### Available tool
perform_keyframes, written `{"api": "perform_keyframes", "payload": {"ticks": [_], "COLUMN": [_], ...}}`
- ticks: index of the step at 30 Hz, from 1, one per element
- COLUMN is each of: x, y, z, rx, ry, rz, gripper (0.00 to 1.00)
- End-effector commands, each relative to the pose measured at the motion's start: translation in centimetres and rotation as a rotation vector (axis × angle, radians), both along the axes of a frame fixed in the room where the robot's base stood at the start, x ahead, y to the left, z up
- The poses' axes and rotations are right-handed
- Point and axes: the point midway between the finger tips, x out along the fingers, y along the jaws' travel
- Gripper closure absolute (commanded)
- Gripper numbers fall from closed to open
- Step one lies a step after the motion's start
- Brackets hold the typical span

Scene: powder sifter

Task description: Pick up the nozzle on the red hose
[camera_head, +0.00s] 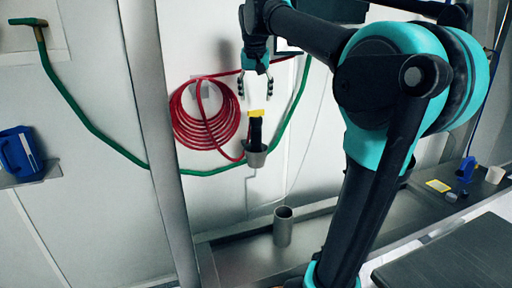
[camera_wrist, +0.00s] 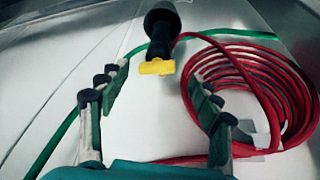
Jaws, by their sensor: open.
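The nozzle (camera_head: 255,131) is black with a yellow top. My gripper (camera_head: 256,90) points down just above the yellow top, open and empty. In the wrist view its fingers (camera_wrist: 157,88) are spread apart, with the nozzle beyond the gap.
A green hose (camera_head: 100,137) runs along the wall and passes behind the holder. A metal post (camera_head: 155,110) stands left of the red coil. A grey metal cylinder (camera_head: 283,227) stands on the steel counter (camera_head: 240,262) below. A blue container (camera_head: 20,152) sits far left.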

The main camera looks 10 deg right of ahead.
Motion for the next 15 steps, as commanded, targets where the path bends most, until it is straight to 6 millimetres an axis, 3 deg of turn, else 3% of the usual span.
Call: {"api": "perform_keyframes", "payload": {"ticks": [3,6,15], "x": [0.2,0.4,2.4], "y": [0.3,0.3,-0.1], "z": [1.8,2.0,-2.8], "rx": [0.000,0.000,0.000], "ry": [-0.002,-0.003,-0.003], "rz": [-0.007,-0.011,-0.012], "gripper": [0.36,0.36,0.36]}}
